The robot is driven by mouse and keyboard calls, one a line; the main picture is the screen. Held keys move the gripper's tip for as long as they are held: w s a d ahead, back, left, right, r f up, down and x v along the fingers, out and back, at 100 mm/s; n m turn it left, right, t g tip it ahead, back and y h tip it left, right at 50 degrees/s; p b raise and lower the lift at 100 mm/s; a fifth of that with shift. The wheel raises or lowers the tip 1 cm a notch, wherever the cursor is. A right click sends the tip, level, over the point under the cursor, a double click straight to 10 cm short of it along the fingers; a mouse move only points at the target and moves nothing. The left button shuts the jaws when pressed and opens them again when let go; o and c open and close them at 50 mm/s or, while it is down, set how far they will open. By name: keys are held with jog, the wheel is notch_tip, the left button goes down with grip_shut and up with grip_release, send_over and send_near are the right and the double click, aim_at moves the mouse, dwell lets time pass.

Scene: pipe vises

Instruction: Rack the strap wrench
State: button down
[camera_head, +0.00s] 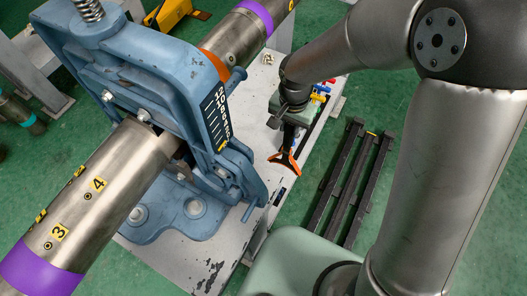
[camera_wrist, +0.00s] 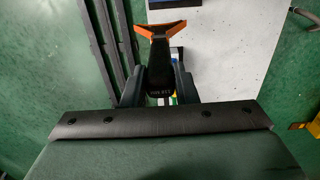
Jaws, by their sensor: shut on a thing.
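The strap wrench (camera_head: 286,160), black with an orange forked end, is in my gripper (camera_head: 290,122) at the right edge of the white bench. It hangs below my gripper in the head view. In the wrist view the strap wrench (camera_wrist: 158,48) lies between the two dark fingers of my gripper (camera_wrist: 160,88), its orange end pointing away. My gripper is shut on it. The finger contact is partly hidden in the head view. No rack can be made out for certain; small red, yellow and blue parts (camera_head: 319,93) show at the bench edge behind my gripper.
A large blue pipe vise (camera_head: 150,75) holds a thick steel pipe (camera_head: 95,195) with purple bands and yellow number tags, left of my gripper. The white bench top (camera_head: 215,255) has bare room near its edge. Dark rails (camera_head: 345,185) lie on the green floor at right.

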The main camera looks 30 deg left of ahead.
jog(key=s+a+f+b, duration=0.3)
jog(key=s+a, duration=0.2)
jog(key=s, duration=0.1)
jog(key=shift+f, duration=0.2)
jog(key=shift+b, duration=0.4)
jog(key=shift+f+b, duration=0.9)
jog(key=shift+f, duration=0.2)
jog(key=shift+f+b, duration=0.5)
jog(key=shift+b, duration=0.05)
notch_tip(320, 180, down, 6)
jog(key=b, duration=0.5)
jog(key=shift+f, duration=0.2)
dwell(4.2)
